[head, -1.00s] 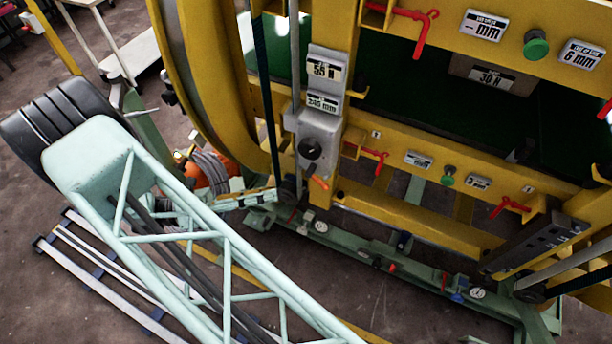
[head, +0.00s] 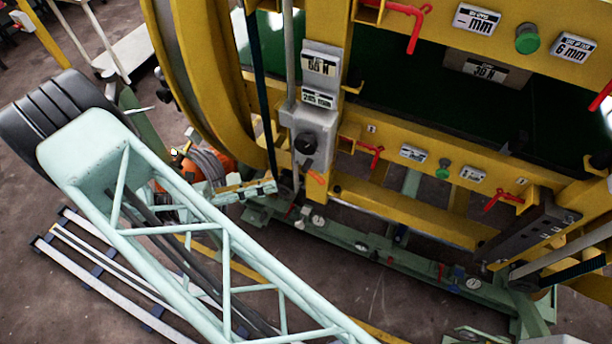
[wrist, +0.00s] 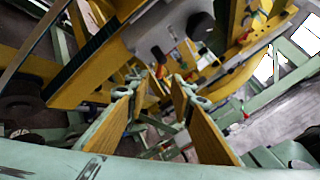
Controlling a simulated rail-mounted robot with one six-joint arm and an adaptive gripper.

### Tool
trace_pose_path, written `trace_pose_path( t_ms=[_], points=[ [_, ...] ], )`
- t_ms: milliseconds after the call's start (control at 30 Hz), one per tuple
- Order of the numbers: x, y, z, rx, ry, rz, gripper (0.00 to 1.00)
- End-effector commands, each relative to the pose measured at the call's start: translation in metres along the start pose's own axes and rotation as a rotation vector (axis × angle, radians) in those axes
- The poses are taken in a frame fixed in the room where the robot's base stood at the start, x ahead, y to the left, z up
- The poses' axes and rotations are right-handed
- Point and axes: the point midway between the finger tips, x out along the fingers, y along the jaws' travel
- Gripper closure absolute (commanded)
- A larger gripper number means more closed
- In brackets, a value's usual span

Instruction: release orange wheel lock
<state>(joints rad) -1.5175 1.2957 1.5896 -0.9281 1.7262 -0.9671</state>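The orange lever (head: 316,178), which looks like the wheel lock, sits low on the yellow frame, just below a grey box (head: 313,135) with a dark knob. My gripper (head: 272,187), pale green with yellowish pads, is left of the lever and apart from it in the head view. In the wrist view, my gripper (wrist: 160,90) shows two fingers spread apart with nothing clearly held between them. The grey box (wrist: 155,32) is ahead of the fingertips there. A small reddish-orange part shows beyond the tips, but I cannot tell if it is the lever.
The large yellow ring (head: 205,85) stands left of the grey box. Red handles (head: 370,155) and a green button (head: 442,168) are on the yellow beams to the right. A green base rail (head: 385,255) runs below. An orange round object (head: 190,165) lies behind my arm.

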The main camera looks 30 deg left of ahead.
Motion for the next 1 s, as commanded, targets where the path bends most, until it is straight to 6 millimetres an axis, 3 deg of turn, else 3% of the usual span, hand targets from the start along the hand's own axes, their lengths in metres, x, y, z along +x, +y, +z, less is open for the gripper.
trace_pose_path(
  t_ms=[700,1000],
  points=[
    [0.092,-0.001,0.0,-0.002,0.0,-0.001,0.78],
    [0.115,0.0,0.0,-0.001,0.0,0.0,0.78]
  ],
)
